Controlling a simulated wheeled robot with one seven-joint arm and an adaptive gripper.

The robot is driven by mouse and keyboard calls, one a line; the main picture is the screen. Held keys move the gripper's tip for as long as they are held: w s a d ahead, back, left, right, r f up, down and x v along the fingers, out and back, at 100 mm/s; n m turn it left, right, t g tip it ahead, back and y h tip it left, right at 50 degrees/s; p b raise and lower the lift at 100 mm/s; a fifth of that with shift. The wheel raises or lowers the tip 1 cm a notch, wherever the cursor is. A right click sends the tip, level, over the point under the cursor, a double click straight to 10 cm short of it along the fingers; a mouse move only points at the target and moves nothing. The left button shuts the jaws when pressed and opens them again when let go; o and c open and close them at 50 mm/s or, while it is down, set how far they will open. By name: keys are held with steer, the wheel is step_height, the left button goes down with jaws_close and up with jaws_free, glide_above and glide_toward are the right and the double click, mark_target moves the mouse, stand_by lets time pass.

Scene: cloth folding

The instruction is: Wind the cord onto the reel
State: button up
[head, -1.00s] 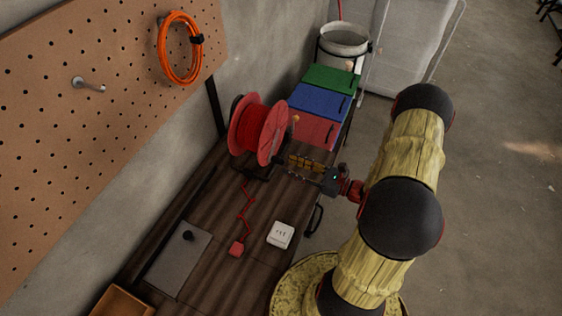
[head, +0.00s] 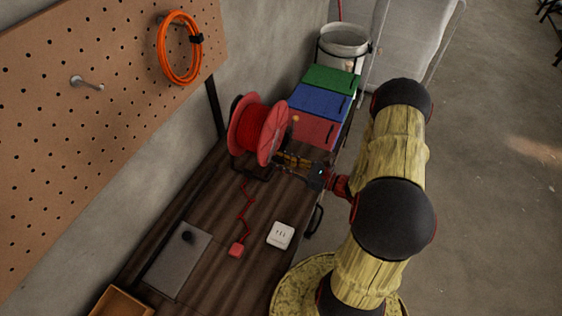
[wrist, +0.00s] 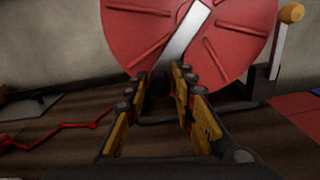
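The red reel (head: 258,132) stands on a dark stand on the workbench, with red cord wound on it. A loose length of red cord (head: 248,205) runs in a zigzag over the bench to a red plug (head: 236,250). In the wrist view the reel's red side disc (wrist: 120,30) fills the top, with a pale crank arm (wrist: 184,35) across it. My gripper (wrist: 160,80) points at the disc, fingers apart. A dark round end, apparently the crank's grip, shows between the fingertips; I cannot tell whether they touch it. In the head view my gripper (head: 282,160) is beside the reel.
A lever with a yellow knob (wrist: 291,13) stands right of the disc. Green, blue (head: 318,101) and red boxes are behind the reel. A white socket box (head: 281,235) and a grey plate (head: 180,260) lie on the bench (head: 215,215). Orange cord (head: 180,48) hangs on the pegboard.

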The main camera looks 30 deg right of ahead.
jaws_close()
steer(key=shift+w+d+f, duration=0.1)
steer(key=shift+d, duration=0.05)
stand_by(0.6)
